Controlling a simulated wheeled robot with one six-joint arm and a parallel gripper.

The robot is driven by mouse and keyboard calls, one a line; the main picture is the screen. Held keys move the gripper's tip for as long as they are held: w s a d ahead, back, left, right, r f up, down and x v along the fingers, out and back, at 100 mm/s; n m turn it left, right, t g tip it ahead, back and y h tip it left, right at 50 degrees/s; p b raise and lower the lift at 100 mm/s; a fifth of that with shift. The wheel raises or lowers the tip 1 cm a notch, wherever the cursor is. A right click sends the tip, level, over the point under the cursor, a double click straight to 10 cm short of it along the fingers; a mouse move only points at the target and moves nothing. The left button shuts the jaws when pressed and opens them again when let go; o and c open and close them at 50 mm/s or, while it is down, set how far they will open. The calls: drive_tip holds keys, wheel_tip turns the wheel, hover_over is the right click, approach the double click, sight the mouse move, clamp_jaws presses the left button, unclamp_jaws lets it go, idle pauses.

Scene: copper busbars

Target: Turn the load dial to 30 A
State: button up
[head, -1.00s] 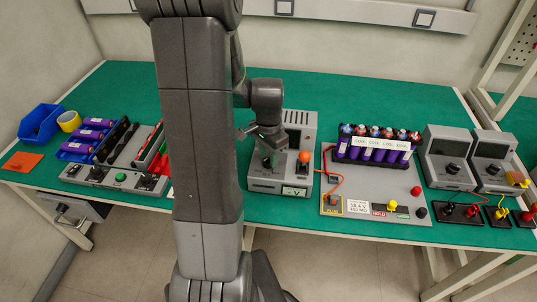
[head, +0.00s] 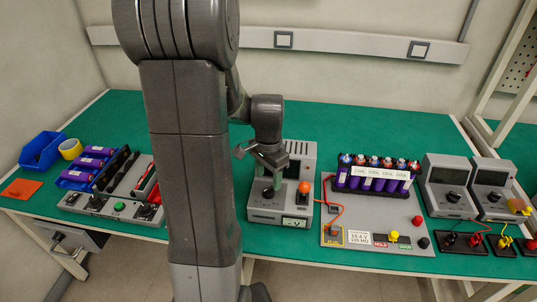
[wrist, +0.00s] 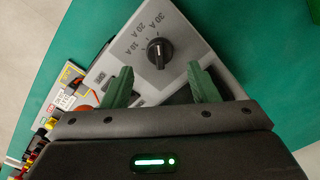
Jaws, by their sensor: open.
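The load dial is a black round knob (wrist: 159,52) with a pale mark, on a grey instrument (wrist: 185,30). The labels 30 A, 20 A and a partly readable third curve around its upper left side. The mark points roughly up toward the 30 A side, but its exact setting is too small to tell. In the head view the dial (head: 268,191) sits on the front of the grey instrument (head: 306,160). My gripper (wrist: 160,84) is open, its green fingers apart on either side of and short of the dial. In the head view my gripper (head: 268,165) hangs above the dial.
An orange ball-topped lever (head: 305,187) stands just right of the dial. A grey board with purple cells (head: 372,180) lies further right, a blue bin (head: 40,150) far left. The green bench behind the instrument is clear. My arm hides part of the left bench.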

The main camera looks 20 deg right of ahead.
sight(268, 188)
wheel_tip(268, 188, up, 10)
drive_tip(key=shift+f, duration=0.2)
idle(0.4)
wheel_tip(268, 188, down, 14)
drive_tip(key=shift+r, duration=0.1)
idle(0.5)
